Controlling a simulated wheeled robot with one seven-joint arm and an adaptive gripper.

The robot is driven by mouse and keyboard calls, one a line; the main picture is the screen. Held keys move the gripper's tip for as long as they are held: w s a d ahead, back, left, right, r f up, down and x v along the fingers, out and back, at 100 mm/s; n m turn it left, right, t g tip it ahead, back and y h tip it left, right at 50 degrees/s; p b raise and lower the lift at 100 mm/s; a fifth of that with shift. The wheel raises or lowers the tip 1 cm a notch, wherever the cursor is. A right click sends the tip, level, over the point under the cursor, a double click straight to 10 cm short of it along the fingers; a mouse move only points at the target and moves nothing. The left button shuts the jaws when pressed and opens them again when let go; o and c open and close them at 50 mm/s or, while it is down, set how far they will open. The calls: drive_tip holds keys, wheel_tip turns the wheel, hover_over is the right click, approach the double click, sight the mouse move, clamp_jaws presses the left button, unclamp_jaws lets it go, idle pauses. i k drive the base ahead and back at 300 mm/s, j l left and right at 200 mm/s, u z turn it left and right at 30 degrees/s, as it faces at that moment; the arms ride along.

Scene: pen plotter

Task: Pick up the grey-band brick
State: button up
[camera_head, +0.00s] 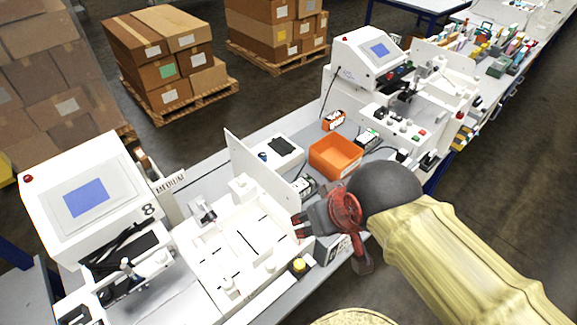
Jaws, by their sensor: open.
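A small dark brick with a pale label (304,186) lies on the grey bench just left of the orange bin. It may be the grey-band brick, but its band is too small to read surely. My gripper (300,226) is open and empty, with dark fingers pointing left over the right edge of the white plotter bed. It is in front of this brick and apart from it. My red and black wrist hides part of the bench behind it.
An orange bin (336,154), a green-marked brick (368,138) and an orange-banded brick (333,120) sit farther back. An upright white panel (262,172) borders the plotter bed (226,262). A yellow button (299,265) is at the front edge.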

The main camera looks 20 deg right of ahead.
sight(305, 184)
drive_tip(key=i+l, duration=0.1)
drive_tip(key=l, duration=0.35)
drive_tip(key=l+u, duration=0.1)
drive_tip(key=l, duration=0.3)
drive_tip(key=i+l, duration=0.15)
drive_tip(key=l, duration=0.3)
